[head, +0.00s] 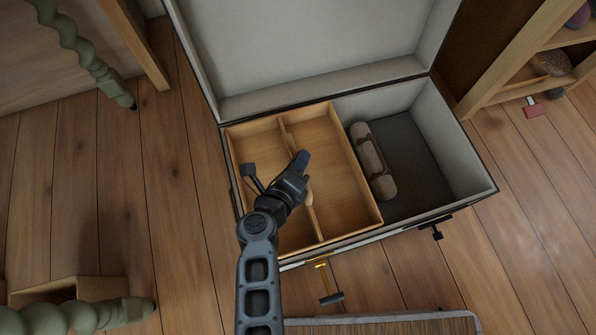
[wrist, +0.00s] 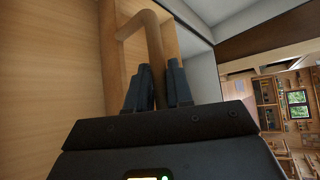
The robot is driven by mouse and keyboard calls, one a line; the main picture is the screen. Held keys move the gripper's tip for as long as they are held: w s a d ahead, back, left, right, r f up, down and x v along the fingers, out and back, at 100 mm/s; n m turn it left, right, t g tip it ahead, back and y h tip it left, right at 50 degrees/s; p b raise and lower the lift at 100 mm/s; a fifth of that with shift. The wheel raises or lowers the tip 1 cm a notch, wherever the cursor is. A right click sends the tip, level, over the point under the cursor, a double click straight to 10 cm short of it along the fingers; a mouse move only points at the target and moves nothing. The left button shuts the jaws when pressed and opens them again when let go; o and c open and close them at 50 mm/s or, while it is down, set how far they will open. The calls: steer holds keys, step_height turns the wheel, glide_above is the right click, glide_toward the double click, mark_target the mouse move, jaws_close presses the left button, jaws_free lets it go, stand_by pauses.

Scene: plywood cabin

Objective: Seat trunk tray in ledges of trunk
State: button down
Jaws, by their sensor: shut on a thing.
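The trunk (head: 455,150) stands open on the floor, its pale lid (head: 310,50) raised at the back. The wooden trunk tray (head: 335,190), with a lengthwise divider, is over the left part of the trunk. Its front edge looks close to the trunk's front rim; I cannot tell whether it rests on the ledges, which are hidden. My gripper (head: 300,165) is over the tray's middle. In the wrist view my gripper (wrist: 158,80) is shut on the tray's curved wooden handle (wrist: 150,32), with tray boards around it.
A rolled, strapped bundle (head: 373,160) lies in the trunk's right part, close to the tray's right wall. The dark trunk floor (head: 415,155) beyond it is bare. Latches (head: 437,228) hang at the trunk's front. A shelf (head: 530,60) stands at right; a mat (head: 390,325) lies in front.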

steer(key=shift+f+b, duration=1)
steer(key=shift+f, duration=1.25)
steer(key=shift+f, duration=0.1)
steer(key=c, duration=1)
jaws_free()
steer(key=shift+s+a+r, duration=0.15)
steer(key=shift+s+r, duration=0.15)
steer(key=p+v, duration=0.3)
steer(key=v, duration=0.8)
steer(key=shift+s, duration=0.1)
